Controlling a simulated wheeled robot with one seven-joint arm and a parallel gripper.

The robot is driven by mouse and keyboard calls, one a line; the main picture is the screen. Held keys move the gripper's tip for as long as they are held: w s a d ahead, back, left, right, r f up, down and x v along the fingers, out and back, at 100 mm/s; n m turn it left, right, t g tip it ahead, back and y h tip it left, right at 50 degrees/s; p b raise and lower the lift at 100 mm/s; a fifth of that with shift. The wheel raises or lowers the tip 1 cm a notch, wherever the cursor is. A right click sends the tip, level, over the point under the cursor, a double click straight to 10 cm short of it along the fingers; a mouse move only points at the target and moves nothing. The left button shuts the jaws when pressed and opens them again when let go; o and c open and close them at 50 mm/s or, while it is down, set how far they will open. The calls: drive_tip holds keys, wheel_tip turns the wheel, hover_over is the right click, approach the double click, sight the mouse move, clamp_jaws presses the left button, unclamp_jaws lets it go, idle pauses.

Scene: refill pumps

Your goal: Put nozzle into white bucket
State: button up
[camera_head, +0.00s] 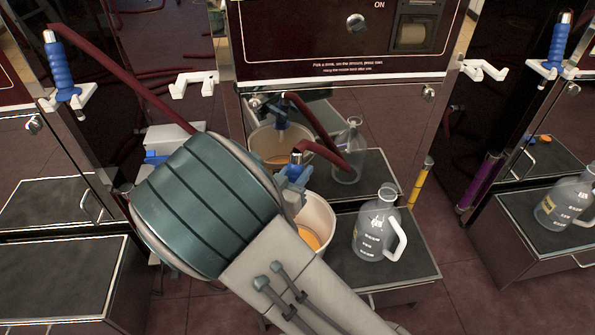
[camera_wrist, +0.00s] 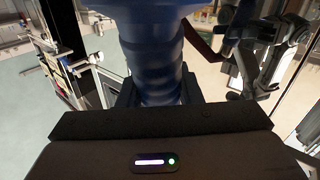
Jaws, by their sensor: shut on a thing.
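The nozzle has a blue ribbed handle (camera_wrist: 150,60) that fills the top middle of the wrist view. My gripper (camera_wrist: 158,92) is shut on it, with a dark jaw on each side. In the head view the nozzle (camera_head: 296,158) shows only in part, with a dark red hose at its upper end; my gripper (camera_head: 291,181) is mostly hidden by my arm. The white bucket (camera_head: 325,213) stands on the middle pump's dark shelf, with orange inside. The nozzle is at the bucket's far left side, above its rim. Its lower end is hidden, so I cannot tell whether it is inside.
A clear jug (camera_head: 376,232) with a white handle stands right of the bucket on the shelf (camera_head: 415,262). The reflective pump front is close behind. White holders (camera_head: 193,82) stick out. Other blue nozzles (camera_head: 60,65) hang at both sides. A yellow tube (camera_head: 420,183) stands right.

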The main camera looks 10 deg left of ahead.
sight(294, 167)
wheel_tip(294, 167, down, 12)
drive_tip(key=b, duration=0.7)
drive_tip(key=shift+s, duration=0.2)
drive_tip(key=shift+s+d, duration=0.2)
drive_tip(key=o, duration=1.2)
drive_tip(key=r+p, duration=0.4)
drive_tip(key=r, duration=0.1)
drive_tip(key=r+p, duration=1)
drive_tip(key=shift+w+a+r, duration=0.15)
drive_tip(key=shift+w+r, duration=0.05)
drive_tip(key=shift+w, duration=0.05)
